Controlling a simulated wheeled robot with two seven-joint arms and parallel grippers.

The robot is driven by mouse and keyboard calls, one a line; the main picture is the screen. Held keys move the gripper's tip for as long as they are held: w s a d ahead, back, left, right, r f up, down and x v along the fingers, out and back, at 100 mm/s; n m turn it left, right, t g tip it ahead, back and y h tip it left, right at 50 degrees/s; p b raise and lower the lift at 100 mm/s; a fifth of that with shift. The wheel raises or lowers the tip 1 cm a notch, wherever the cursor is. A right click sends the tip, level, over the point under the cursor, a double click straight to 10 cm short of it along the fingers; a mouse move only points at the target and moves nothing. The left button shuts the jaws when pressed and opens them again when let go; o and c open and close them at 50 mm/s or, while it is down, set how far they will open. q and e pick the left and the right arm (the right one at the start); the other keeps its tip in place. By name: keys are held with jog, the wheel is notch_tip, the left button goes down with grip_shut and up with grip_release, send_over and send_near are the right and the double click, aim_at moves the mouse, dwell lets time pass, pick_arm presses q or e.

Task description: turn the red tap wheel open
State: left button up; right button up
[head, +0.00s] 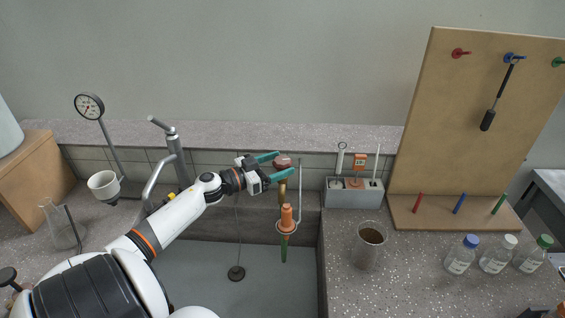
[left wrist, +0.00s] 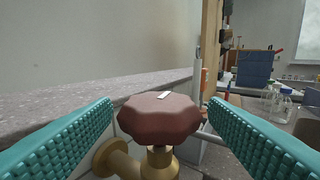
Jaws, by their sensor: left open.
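The red tap wheel (head: 283,161) sits on a brass tap (head: 282,190) above the sink's back edge. In the left wrist view the dark red wheel (left wrist: 159,117) fills the lower middle, with a white mark on its top and the brass body (left wrist: 160,162) below it. My left gripper (head: 270,165) is open, with its teal fingers at the wheel. In the left wrist view the fingers (left wrist: 155,130) stand on either side of the wheel, with a gap on the left; contact on the right is unclear. My right gripper is not in view.
The grey sink (head: 205,265) lies below the tap. A grey faucet (head: 175,155) stands left of my arm. A beaker of brown liquid (head: 368,246), a grey holder (head: 354,193) and several capped bottles (head: 497,254) stand right. A wooden pegboard (head: 470,120) rises behind.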

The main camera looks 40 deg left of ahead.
pick_arm(q)
jog(key=shift+x, duration=0.9)
